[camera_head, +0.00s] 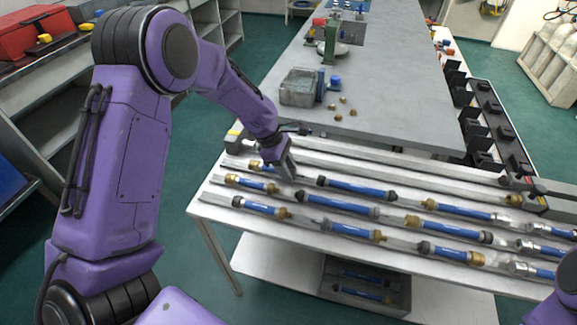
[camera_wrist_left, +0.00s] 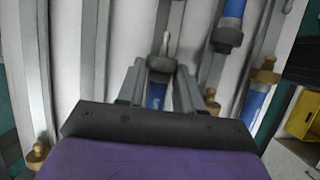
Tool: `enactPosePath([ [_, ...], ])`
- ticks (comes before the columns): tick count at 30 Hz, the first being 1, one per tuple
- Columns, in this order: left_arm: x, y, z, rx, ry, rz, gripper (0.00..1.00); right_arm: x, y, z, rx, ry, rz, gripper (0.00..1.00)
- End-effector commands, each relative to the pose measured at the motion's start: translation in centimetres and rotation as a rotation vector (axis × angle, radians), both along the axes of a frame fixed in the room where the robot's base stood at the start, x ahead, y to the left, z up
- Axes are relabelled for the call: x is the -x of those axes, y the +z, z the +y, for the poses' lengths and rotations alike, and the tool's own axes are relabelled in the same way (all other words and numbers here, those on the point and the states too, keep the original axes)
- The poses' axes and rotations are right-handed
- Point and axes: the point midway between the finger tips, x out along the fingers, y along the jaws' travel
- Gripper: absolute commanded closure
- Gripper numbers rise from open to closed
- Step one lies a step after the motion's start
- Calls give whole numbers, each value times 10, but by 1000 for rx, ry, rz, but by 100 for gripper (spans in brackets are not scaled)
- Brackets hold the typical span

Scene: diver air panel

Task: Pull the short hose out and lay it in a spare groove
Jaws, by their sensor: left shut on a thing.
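My left gripper (camera_head: 286,171) reaches down to the left end of the rack (camera_head: 232,194). It is shut on a short blue hose (camera_head: 267,167) in a rear row; a brass fitting shows at the hose's left end. In the left wrist view the blue hose (camera_wrist_left: 156,95) lies between the fingers (camera_wrist_left: 157,88), with a dark collar beyond them. I cannot tell whether the hose is still seated. Other blue hoses with brass, black or silver ends lie in rows, such as one in front (camera_head: 350,232). Bare grooves (camera_head: 390,166) run behind them. My right gripper is out of view.
A grey workbench (camera_head: 385,75) stands behind the rack, with a clear box (camera_head: 302,86) and small brass fittings on it. A bin with hoses (camera_head: 366,289) sits on the shelf below. Black holders (camera_head: 490,110) stand at right.

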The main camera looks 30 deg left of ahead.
Motion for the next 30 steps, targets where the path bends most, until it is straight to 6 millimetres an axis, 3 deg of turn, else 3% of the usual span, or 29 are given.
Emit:
enactPosePath([
  [4, 0, 1, 0, 0, -1, -1, 100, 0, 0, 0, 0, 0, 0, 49],
  [5, -1, 1, 0, 0, -1, -1, 58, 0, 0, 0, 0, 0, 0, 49],
  [7, 0, 1, 0, 0, -1, -1, 35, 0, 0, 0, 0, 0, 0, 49],
  [17, 0, 4, 1, 0, -1, -1, 35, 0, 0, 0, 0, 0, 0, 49],
  [30, 7, 87, 35, 0, 1, -4, 35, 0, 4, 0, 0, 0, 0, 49],
])
